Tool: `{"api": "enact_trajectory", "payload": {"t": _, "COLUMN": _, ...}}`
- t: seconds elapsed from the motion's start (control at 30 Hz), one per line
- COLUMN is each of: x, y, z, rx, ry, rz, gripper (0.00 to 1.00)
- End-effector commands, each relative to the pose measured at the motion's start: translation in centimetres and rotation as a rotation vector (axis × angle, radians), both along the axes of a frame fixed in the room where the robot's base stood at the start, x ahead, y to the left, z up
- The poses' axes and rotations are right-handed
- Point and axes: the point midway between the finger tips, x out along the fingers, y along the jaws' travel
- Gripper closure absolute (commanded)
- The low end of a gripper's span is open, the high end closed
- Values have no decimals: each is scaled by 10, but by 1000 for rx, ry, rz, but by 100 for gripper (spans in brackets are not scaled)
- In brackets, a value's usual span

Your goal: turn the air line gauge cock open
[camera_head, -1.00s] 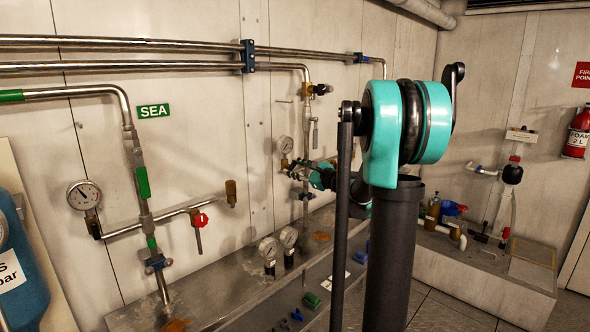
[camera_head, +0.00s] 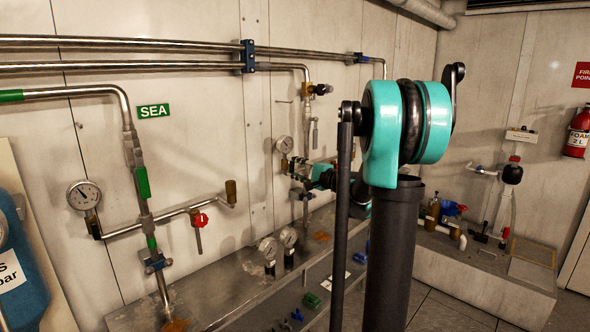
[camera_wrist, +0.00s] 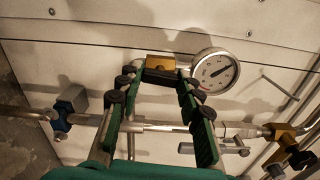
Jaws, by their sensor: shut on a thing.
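The air line gauge (camera_head: 284,145) is a small white dial on the back wall, and it shows larger in the wrist view (camera_wrist: 215,71). The brass gauge cock (camera_wrist: 160,68) sits beside the dial, between the ends of my fingers. My gripper (camera_wrist: 157,86) reaches it with dark, green-backed fingers, one on each side, and is shut on it. In the head view my gripper (camera_head: 296,165) is small, just below and right of the dial. The cock's handle is not clearly visible, so I cannot tell its angle.
A steel pipe (camera_wrist: 160,127) runs behind my fingers, with a blue clamp (camera_wrist: 66,112) and a brass valve (camera_wrist: 281,131) along it. Another gauge (camera_head: 83,195) and a red-handled valve (camera_head: 200,220) are on the left. Two gauges stand on the bench below.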

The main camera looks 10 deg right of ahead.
Motion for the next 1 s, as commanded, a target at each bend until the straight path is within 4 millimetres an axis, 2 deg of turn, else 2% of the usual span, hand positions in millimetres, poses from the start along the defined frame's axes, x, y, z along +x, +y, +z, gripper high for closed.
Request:
{"api": "enact_trajectory", "payload": {"t": 0.3, "x": -1, "y": 0, "z": -1, "rx": -87, "ry": -62, "rz": 1, "gripper": 93}}
{"api": "enact_trajectory", "payload": {"t": 0.8, "x": -1, "y": 0, "z": -1, "rx": -103, "ry": -73, "rz": 1, "gripper": 93}}
{"api": "enact_trajectory", "payload": {"t": 0.83, "x": -1, "y": 0, "z": -1, "rx": -103, "ry": -73, "rz": 1, "gripper": 63}}
{"api": "enact_trajectory", "payload": {"t": 1.0, "x": 0, "y": 0, "z": -1, "rx": -102, "ry": -73, "rz": 1, "gripper": 43}}
